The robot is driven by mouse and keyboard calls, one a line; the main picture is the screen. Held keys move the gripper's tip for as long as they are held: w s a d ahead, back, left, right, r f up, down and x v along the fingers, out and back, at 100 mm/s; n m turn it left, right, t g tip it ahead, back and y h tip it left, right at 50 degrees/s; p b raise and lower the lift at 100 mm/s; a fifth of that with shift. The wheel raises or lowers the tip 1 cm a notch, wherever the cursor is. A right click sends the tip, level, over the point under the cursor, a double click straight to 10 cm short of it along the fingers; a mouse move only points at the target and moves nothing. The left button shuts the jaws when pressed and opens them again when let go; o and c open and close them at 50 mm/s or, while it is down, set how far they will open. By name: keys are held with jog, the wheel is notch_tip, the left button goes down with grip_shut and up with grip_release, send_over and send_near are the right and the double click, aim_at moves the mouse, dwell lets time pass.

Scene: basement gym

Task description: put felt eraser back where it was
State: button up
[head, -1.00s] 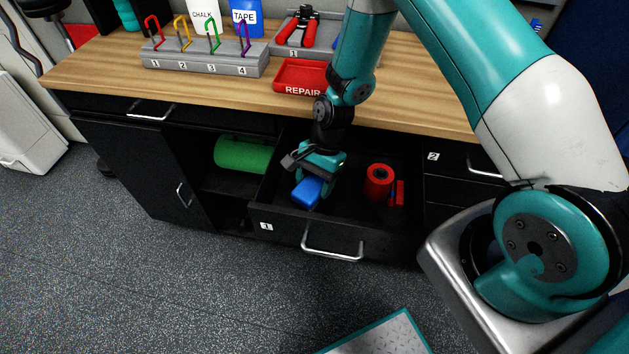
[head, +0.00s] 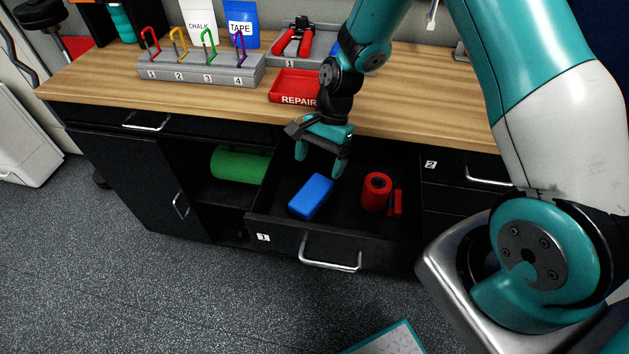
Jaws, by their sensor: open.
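A blue block, which looks like the felt eraser (head: 311,196), lies in the left part of the open drawer marked 1 (head: 290,238). My gripper (head: 319,168) is open and empty above the drawer, just above and behind the blue block and apart from it. Its fingers point down. A red roll (head: 376,192) stands in the same drawer to the right, with a small red piece (head: 395,203) beside it.
A green roll (head: 238,164) lies on the open shelf left of the drawer. Drawer 2 (head: 455,166) is shut.

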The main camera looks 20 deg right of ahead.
jog(key=s+a+r+n+t, duration=0.1)
jog(key=s+a+r+n, duration=0.2)
jog(key=r, duration=0.5)
jog(key=s+a+r+n, duration=0.1)
jog(key=s+r+n, duration=0.2)
jog(key=r+n, duration=0.35)
jog(key=s+a+r+n, duration=0.1)
jog(key=s+r+n, duration=0.3)
jog(key=s, duration=0.3)
jog(key=s+a+r+n+t, duration=0.1)
jog(key=s+a+r+n, duration=0.1)
jog(key=s+r+n, duration=0.3)
jog(key=shift+s+a+r, duration=0.2)
jog(key=shift+s+r, duration=0.25)
jog(key=shift+s, duration=0.75)
